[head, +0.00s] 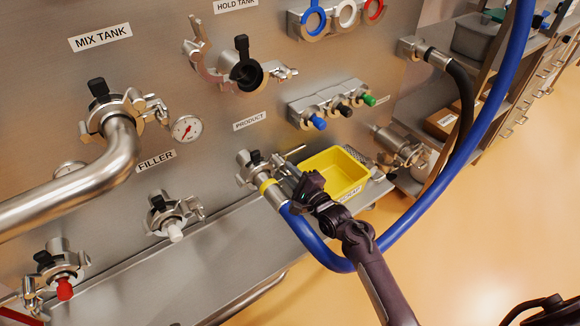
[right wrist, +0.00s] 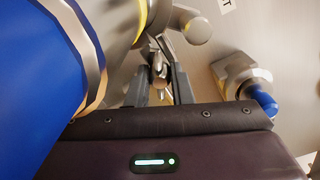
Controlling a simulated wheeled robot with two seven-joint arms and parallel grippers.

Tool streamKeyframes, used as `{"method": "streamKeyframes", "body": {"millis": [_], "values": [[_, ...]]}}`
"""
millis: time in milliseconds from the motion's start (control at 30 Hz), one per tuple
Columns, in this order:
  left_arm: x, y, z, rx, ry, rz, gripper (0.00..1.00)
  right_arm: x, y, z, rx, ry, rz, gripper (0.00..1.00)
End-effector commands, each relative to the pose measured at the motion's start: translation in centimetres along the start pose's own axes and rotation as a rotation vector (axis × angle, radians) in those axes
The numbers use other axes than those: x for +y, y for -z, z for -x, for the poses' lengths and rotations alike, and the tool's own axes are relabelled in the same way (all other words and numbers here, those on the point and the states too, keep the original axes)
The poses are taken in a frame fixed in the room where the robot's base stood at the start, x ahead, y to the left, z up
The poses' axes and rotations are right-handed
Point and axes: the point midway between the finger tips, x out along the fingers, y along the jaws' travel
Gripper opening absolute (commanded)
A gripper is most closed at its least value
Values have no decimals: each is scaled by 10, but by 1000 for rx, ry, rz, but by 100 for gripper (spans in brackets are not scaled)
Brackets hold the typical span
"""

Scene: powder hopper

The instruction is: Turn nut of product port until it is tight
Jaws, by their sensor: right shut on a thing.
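The product port (head: 247,170) is on the steel panel under its PRODUCT label (head: 250,121). A blue hose (head: 312,240) with a steel end and a yellow band (head: 267,186) is joined to it, with a metal clamp around the joint. My right gripper (head: 292,172) reaches in from the lower right beside the hose end. In the right wrist view its two fingers (right wrist: 160,88) are closed on the clamp's small nut (right wrist: 160,70), mostly hidden between them. The hose (right wrist: 35,75) fills the left of that view. My left gripper is not in view.
A yellow bin (head: 350,165) stands on the ledge just behind my right gripper. Fittings with blue, black and green plugs (head: 343,111) are above it. The blue hose loops below and right of my right arm. The ledge (head: 200,245) left of the port is clear.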

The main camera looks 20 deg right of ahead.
Motion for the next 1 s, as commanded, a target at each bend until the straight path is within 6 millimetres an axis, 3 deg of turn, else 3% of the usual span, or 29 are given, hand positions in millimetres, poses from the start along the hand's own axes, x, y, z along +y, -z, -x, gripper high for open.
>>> {"method": "streamKeyframes", "body": {"millis": [33, 200, 567, 800, 1000], "values": [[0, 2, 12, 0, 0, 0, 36, -7, -3, -1, 1, 4, -73, 0], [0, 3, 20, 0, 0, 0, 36, -4, -1, -1, -1, 3, -235, 0], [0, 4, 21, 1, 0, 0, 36, -4, -2, -2, -2, 4, -275, 0], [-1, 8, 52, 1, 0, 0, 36, -9, -4, -2, -1, 6, -659, 0], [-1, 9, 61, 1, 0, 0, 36, -6, -3, -3, -8, 7, -910, 0]]}}
